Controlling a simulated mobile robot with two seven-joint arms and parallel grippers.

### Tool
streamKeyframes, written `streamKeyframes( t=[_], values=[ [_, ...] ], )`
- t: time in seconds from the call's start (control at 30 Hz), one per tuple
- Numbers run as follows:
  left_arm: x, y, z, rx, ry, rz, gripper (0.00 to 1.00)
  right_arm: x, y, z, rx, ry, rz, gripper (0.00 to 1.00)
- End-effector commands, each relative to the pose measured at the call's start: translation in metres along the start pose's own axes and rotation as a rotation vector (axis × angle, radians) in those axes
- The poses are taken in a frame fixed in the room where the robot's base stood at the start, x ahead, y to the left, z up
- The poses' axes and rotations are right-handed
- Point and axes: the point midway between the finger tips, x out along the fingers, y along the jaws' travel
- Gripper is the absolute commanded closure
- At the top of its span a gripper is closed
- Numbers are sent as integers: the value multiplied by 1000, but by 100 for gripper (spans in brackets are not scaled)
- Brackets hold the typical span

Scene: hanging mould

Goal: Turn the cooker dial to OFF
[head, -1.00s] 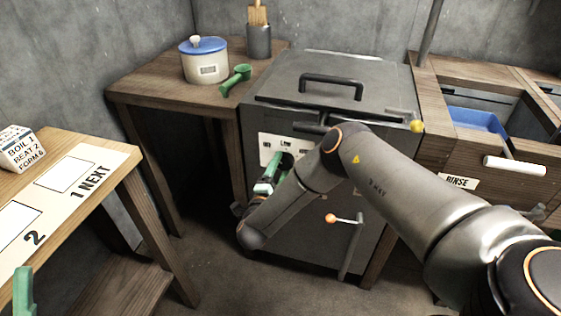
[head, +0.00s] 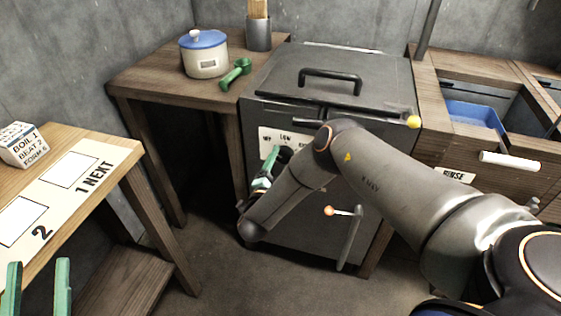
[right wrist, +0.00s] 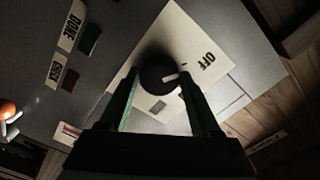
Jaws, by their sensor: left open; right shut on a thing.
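The cooker (head: 350,78) is a dark grey box with a pale label plate (head: 268,140) on its front. My right gripper (head: 274,156) is at this plate and hides the dial in the head view. In the right wrist view, the round black dial (right wrist: 157,74) sits between the green fingers of my right gripper (right wrist: 160,88), which is shut on it. The dial's white mark points roughly towards the OFF word (right wrist: 208,62). My left gripper (head: 38,275) is open and empty at the bottom left, by the left table.
A blue-lidded pot (head: 204,55) and a green-handled tool (head: 237,73) are on the wooden table left of the cooker. An orange-knobbed lever (head: 345,225) is on the cooker front. A sink unit with a blue basin (head: 474,115) stands to the right.

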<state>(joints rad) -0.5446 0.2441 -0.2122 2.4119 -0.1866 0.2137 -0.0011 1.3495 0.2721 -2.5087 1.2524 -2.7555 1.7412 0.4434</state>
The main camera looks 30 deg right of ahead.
Motion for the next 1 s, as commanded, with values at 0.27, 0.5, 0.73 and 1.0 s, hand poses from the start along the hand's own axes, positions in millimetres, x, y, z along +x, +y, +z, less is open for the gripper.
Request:
streamKeyframes(
  t=[0.27,0.5,0.73,1.0],
  values=[
    [0,0,0,0,1,0,50,0,1,0,-3,-1,1,9],
    [0,0,-1,0,2,0,50,0,0,0,-1,-1,0,6],
    [0,0,13,-18,-59,-2,50,-14,0,0,-2,-3,1,6],
    [-19,9,76,-94,-327,-5,50,-70,-1,0,-3,-7,2,6]
  ],
)
